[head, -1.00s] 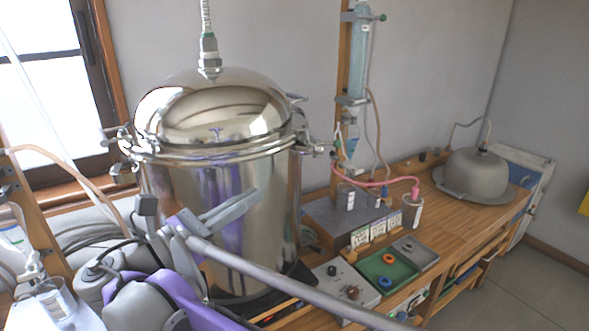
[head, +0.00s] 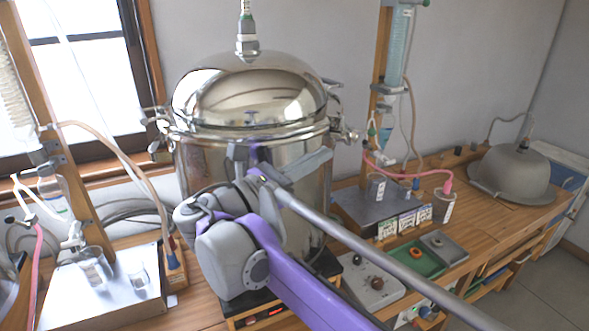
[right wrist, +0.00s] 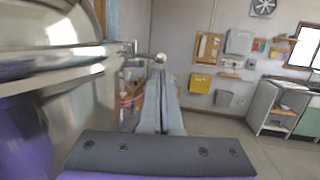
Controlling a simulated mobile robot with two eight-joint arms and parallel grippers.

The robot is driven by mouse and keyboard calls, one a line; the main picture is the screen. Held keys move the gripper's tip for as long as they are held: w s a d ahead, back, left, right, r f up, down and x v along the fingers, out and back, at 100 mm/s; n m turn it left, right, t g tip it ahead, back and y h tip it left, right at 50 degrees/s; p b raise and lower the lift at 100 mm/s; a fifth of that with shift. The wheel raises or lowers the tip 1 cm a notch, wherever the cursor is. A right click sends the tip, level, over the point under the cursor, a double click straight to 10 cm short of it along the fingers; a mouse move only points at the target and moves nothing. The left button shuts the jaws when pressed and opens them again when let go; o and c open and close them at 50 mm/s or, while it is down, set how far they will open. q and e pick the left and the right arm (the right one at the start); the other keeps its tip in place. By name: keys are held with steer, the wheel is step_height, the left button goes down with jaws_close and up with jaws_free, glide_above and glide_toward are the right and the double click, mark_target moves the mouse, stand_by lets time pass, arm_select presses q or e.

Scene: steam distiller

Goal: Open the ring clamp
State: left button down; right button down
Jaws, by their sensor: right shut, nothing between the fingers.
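The ring clamp (head: 215,139) is a shiny metal band around the seam between the steel pot (head: 192,165) and its domed lid (head: 270,90). A fitting with a ball-ended lever (head: 354,134) sticks out at its right side. In the right wrist view the ball (right wrist: 160,57) shows just past my fingertips. My right gripper (head: 329,154) is shut and empty, pointing right in front of the pot just below the rim. Its fingertips are close to the lever's ball; I cannot tell whether they touch. My left gripper is not in view.
A hose fitting (head: 247,46) rises from the lid. To the right are a glass column (head: 398,45), a beaker (head: 446,205), a green tray (head: 425,262) and a grey dome (head: 512,172). A glassware stand (head: 52,120) is on the left.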

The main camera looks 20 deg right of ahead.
mark_target(349, 139)
steer(key=x, duration=0.5)
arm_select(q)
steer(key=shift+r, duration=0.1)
